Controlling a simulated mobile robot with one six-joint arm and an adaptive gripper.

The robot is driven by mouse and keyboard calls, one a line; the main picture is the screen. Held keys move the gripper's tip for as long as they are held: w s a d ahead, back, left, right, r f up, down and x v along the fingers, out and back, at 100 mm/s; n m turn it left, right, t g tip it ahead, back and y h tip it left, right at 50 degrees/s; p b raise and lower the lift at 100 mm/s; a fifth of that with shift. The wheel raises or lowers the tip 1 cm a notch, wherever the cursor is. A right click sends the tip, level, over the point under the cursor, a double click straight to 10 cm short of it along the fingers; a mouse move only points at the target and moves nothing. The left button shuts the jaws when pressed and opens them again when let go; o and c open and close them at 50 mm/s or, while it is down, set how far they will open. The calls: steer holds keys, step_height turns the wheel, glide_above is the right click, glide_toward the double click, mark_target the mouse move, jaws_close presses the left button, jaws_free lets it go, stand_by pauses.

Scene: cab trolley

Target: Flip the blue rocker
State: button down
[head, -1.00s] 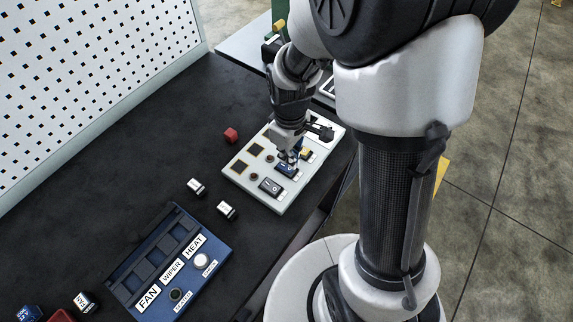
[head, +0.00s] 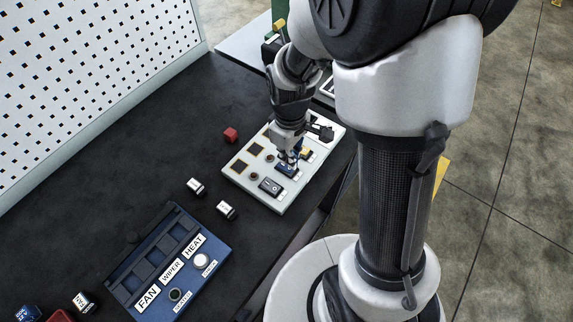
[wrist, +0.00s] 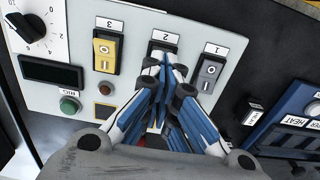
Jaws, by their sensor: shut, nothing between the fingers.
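The blue rocker (head: 285,171) is the middle switch of a pale panel (head: 240,175), between a yellow rocker and a dark grey one. In the wrist view it sits under the label 2, and my fingers hide most of it. My gripper (head: 293,164) is shut and empty, pointing down at the blue rocker. In the wrist view my gripper's fingertips (wrist: 166,66) lie over the upper part of that switch. I cannot tell whether they touch it or which way it is tilted.
The yellow rocker (wrist: 104,52) and grey rocker (wrist: 209,73) flank the fingers closely. A green button (wrist: 69,105) and a dial (wrist: 32,25) are on the same panel.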

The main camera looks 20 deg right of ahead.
steer(key=shift+f+b, duration=0.95)
steer(key=shift+f, duration=0.35)
steer(key=shift+r+p, duration=2.95)
steer(key=shift+r, duration=0.6)
steer(key=s+r+m+t, duration=0.2)
steer(key=s+r+m, duration=0.1)
steer(key=s+r, duration=0.4)
steer(key=s+r+m+t, duration=0.2)
steer(key=s+r+m, duration=0.2)
steer(key=s+r, duration=0.4)
step_height(320, 180, up, 5)
steer(key=shift+r+t, duration=0.15)
steer(key=shift+t, duration=0.15)
